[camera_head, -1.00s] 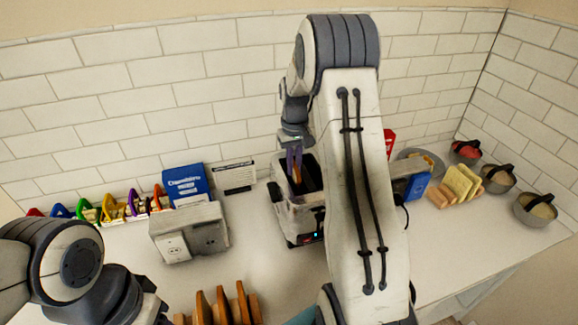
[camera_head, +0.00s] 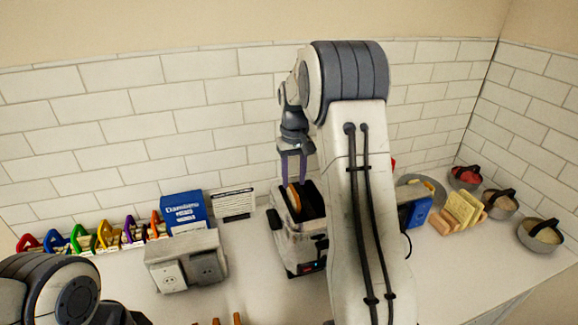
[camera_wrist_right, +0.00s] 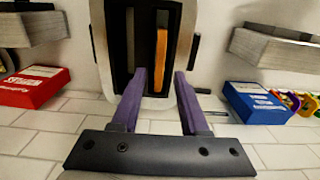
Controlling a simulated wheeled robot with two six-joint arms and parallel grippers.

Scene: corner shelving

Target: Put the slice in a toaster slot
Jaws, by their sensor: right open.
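The toaster (camera_head: 303,250) stands on the counter against the tiled wall, with two dark slots on top. The orange-brown slice (camera_head: 294,198) stands upright in its left slot in the head view. In the right wrist view the slice (camera_wrist_right: 154,62) shows in the right slot of the toaster (camera_wrist_right: 184,25), and the other slot looks empty. My right gripper (camera_head: 294,178) is open just above the slice, and its purple fingers also show in the right wrist view (camera_wrist_right: 161,78), apart and with nothing between them. My left arm shows at the lower left; its gripper is out of view.
A grey socket box (camera_head: 187,262) and a blue box (camera_head: 184,212) stand left of the toaster. Several coloured clips (camera_head: 105,237) line the wall. My right arm hides part of the counter.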

